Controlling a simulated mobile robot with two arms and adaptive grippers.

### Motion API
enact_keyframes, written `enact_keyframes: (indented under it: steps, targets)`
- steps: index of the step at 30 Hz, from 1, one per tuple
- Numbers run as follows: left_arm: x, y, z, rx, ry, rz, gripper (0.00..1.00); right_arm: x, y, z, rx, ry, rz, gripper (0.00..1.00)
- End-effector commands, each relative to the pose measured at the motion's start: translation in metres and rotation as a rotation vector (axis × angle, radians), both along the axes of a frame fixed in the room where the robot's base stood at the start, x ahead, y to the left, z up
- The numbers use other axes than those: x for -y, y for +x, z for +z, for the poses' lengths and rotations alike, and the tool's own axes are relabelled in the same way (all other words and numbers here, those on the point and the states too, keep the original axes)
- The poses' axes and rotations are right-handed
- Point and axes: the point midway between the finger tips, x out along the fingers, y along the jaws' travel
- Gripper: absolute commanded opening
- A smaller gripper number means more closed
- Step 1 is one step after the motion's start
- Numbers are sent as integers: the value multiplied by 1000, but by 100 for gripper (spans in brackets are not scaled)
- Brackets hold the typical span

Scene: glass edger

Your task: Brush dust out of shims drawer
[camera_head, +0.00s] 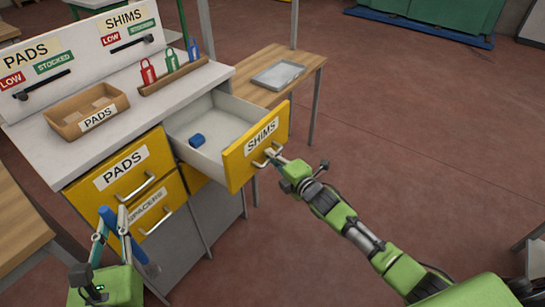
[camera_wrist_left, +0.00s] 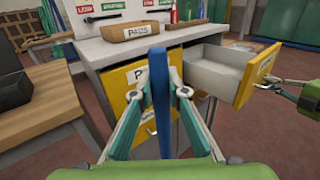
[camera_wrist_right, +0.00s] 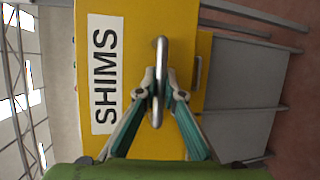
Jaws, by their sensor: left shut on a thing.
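The yellow-fronted SHIMS drawer (camera_head: 238,162) is pulled out of the cabinet. Its pale inside shows, with a small blue block (camera_head: 197,140) near the left wall; I cannot make out dust. My right gripper (camera_head: 274,156) is at the drawer's metal handle (camera_wrist_right: 160,60), its fingers closed around the bar in the right wrist view (camera_wrist_right: 159,88). My left gripper (camera_head: 112,215) is left of the drawer, in front of the PADS side, shut on a long blue tool (camera_wrist_left: 158,90). The tool also shows in the head view (camera_head: 138,249); I cannot see bristles.
The closed PADS drawer (camera_head: 140,158) and SPACERS drawer (camera_head: 168,208) are left of the open drawer. On the cabinet top are a cardboard PADS tray (camera_head: 65,126) and a rack of coloured tags (camera_head: 175,75). A wooden table with a grey tray (camera_head: 278,74) stands behind.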

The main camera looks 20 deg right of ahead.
Motion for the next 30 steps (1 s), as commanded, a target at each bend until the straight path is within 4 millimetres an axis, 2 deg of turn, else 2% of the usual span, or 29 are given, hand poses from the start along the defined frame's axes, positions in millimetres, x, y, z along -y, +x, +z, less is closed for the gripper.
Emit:
enact_keyframes:
  steps: [4, 9, 17, 18, 30]
  targets:
    - [0, 0, 5, 1, 0, 0, 0, 5, -6, 1, -2, -2, -1, 0]
    - [0, 0, 15, 1, 0, 0, 0, 19, -24, 1, -3, -4, -1, 0]
    - [0, 0, 13, 1, 0, 0, 0, 20, -25, 0, 0, 0, -1, 0]
    - [0, 0, 13, 1, 0, 0, 0, 20, -25, 0, 0, 0, -1, 16]
    - [0, 0, 13, 1, 0, 0, 0, 20, -28, 0, -1, 0, 0, 17]
